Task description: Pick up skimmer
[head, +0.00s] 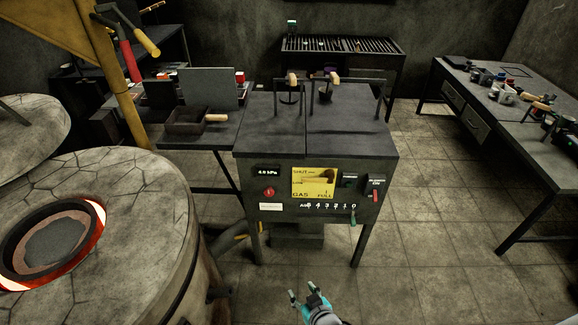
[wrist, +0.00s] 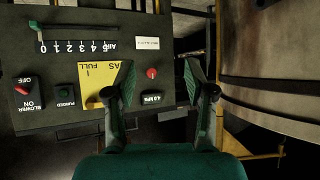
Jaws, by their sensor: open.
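I cannot tell for sure which tool is the skimmer. Long tools with a red handle (head: 131,60) and a yellow handle (head: 146,42) hang at the upper left by the yellow post; their working ends are unclear. Two wood-handled tools, one on the left (head: 292,79) and one on the right (head: 331,78), are at the top of the dark control cabinet. My gripper (head: 304,293) is low in front of the cabinet, open and empty, far from all these handles. In the wrist view its spread fingers (wrist: 158,88) have nothing between them.
The cabinet's control panel (head: 326,203) faces me, and shows inverted in the wrist view (wrist: 60,70). A round furnace (head: 130,210) with a glowing opening stands left. A side table (head: 215,135) and a right workbench (head: 540,125) hold items. Tiled floor (head: 430,220) is clear at right.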

